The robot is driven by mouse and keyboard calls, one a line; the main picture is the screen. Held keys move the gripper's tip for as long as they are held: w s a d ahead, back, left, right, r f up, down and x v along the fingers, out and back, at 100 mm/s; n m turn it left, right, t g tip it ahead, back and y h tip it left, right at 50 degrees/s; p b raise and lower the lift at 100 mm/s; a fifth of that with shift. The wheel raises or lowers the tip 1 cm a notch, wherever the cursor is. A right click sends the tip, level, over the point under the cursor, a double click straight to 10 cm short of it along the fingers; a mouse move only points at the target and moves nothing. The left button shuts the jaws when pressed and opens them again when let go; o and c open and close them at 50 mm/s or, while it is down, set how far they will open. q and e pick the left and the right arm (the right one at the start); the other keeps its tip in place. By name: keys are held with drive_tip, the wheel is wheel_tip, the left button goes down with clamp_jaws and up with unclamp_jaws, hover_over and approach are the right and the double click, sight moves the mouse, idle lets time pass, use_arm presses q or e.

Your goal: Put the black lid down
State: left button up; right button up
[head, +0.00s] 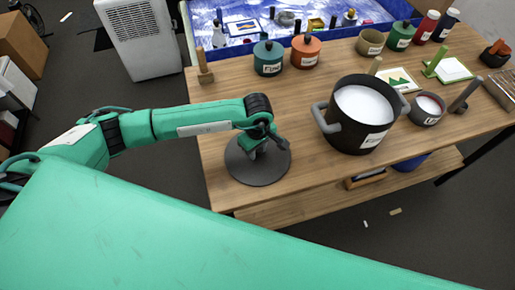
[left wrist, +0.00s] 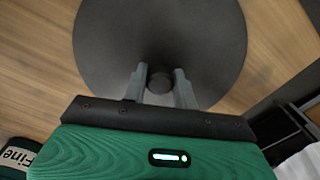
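The black lid (head: 243,169) is a flat dark disc at the front left of the wooden table, left of the black pot. In the left wrist view the lid (left wrist: 105,45) fills the upper middle, with its dark knob (left wrist: 160,77) between my fingers. My left gripper (head: 262,143) is above the lid, and its two grey fingers (left wrist: 160,80) stand close against both sides of the knob. The lid looks level; whether it touches the tabletop I cannot tell. The black pot (head: 342,136) is uncovered and holds something white. My right gripper is not in view.
The wooden table (head: 225,100) has bare room behind the lid. A teal pot (head: 268,62) and an orange pot (head: 306,53) stand at the back. A smaller dark pot (head: 426,112) is right of the black pot. The table's front edge runs close to the lid.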

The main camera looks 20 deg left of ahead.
use_arm(q)
drive_tip(key=o, duration=0.3)
drive_tip(key=shift+r, duration=0.15)
wheel_tip(320, 180, up, 12)
drive_tip(key=b, duration=0.4)
drive_tip(key=shift+b, duration=0.4)
